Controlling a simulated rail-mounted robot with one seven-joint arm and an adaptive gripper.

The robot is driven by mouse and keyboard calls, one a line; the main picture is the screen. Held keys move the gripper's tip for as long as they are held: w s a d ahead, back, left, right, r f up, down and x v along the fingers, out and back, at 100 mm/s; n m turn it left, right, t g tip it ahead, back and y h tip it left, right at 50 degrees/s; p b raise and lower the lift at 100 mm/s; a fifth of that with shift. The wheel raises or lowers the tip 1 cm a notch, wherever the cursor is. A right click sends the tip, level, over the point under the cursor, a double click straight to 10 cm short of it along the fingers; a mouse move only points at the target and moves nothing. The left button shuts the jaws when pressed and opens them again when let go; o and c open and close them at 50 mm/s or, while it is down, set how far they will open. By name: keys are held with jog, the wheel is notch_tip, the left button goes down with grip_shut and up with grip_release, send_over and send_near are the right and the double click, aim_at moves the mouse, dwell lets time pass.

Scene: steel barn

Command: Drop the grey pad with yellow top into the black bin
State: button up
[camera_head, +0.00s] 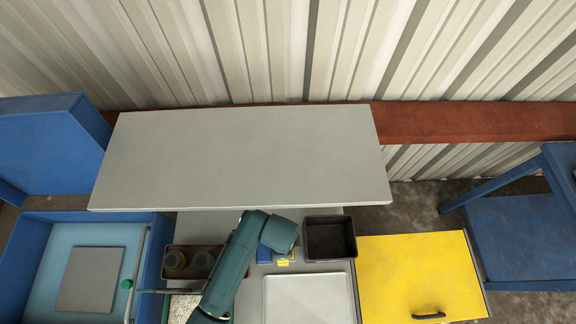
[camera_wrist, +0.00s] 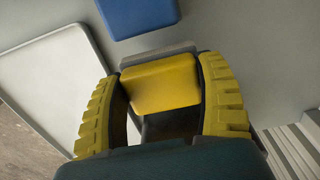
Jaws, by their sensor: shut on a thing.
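The pad with the yellow top (camera_wrist: 160,84) is between the two yellow fingers of my gripper (camera_wrist: 165,75) in the wrist view. A grey edge of it shows behind the yellow face. My gripper is shut on it. In the head view, my arm hides most of the gripper, and a little yellow (camera_head: 284,262) shows just below the arm's end; I cannot tell whether it is pad or finger. The black bin (camera_head: 330,238) stands open on the bench just right of the arm's end. It looks empty. I cannot tell whether the pad touches the bench.
A blue block (camera_wrist: 138,14) lies near the pad; it also shows in the head view (camera_head: 263,254). A pale tray (camera_head: 308,299) lies below the bin. A brown box (camera_head: 183,249) with round items is left of my arm. A grey shelf (camera_head: 240,158) spans behind. A yellow panel (camera_head: 415,275) is right.

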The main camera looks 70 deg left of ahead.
jog(key=shift+w+a+f, duration=0.1)
jog(key=shift+a+f, duration=0.05)
jog(key=shift+f, duration=0.7)
jog(key=shift+a+f, duration=0.1)
jog(key=shift+f, duration=0.75)
jog(key=shift+f, duration=0.1)
jog(key=o, duration=1.1)
jog(key=shift+r+p, duration=0.3)
jog(key=shift+r, duration=3.55)
